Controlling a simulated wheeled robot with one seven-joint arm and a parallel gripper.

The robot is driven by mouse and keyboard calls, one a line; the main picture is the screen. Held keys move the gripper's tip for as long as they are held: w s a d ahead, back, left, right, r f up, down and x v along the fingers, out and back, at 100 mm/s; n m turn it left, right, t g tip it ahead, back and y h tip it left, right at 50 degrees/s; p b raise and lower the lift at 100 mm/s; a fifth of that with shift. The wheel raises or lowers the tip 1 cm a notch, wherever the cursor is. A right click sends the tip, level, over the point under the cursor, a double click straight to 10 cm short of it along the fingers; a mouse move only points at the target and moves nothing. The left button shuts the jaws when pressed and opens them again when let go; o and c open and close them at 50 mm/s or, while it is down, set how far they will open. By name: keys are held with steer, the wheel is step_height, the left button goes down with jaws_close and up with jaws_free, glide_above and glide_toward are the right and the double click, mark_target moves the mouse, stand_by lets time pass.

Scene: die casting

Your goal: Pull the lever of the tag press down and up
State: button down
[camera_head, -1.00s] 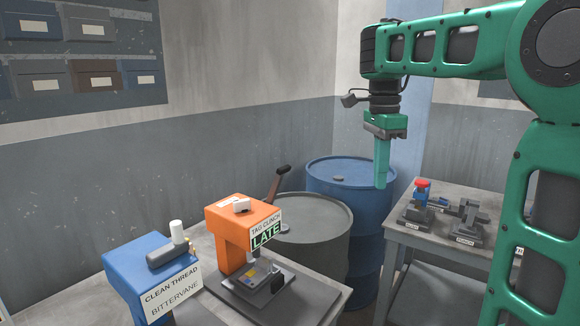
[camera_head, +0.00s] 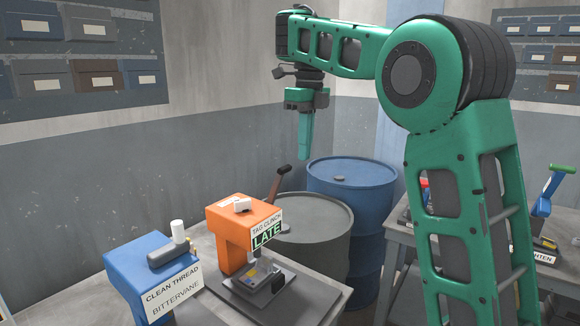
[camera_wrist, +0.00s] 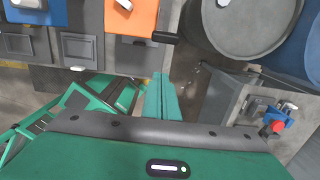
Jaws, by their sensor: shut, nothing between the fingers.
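The tag press (camera_head: 230,221) is an orange machine labelled "TAG CLINCH" and "LATE", on the table at the lower middle of the head view. Its lever (camera_head: 276,189) is a dark arm with a black knob, angled upward on the press's right side. In the wrist view the orange press (camera_wrist: 131,17) is at the top, with the lever's black end (camera_wrist: 165,38) to its right. My gripper (camera_head: 304,156) points down, shut and empty, above and to the right of the lever knob in the head view. It is apart from the lever. Its green fingers (camera_wrist: 160,98) also show in the wrist view.
A blue machine (camera_head: 148,275) labelled "CLEAN THREAD BITTERVANE" stands left of the press. A grey drum (camera_head: 312,223) and a blue drum (camera_head: 352,190) stand behind the table. Another table (camera_head: 404,232) with small devices is at the right, partly hidden by my arm.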

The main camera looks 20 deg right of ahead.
step_height(320, 180, down, 6)
steer(key=shift+w, duration=0.15)
stand_by(0.8)
steer(key=shift+a+f, duration=0.1)
steer(key=shift+f, duration=0.1)
steer(key=shift+a, duration=0.1)
steer(key=shift+w+a+r, duration=0.35)
steer(key=shift+w+a, duration=0.2)
steer(key=shift+w, duration=0.2)
steer(key=shift+w+a+r, duration=0.35)
steer(key=shift+w+a, duration=0.15)
steer(key=shift+w, duration=0.2)
steer(key=shift+d, duration=0.15)
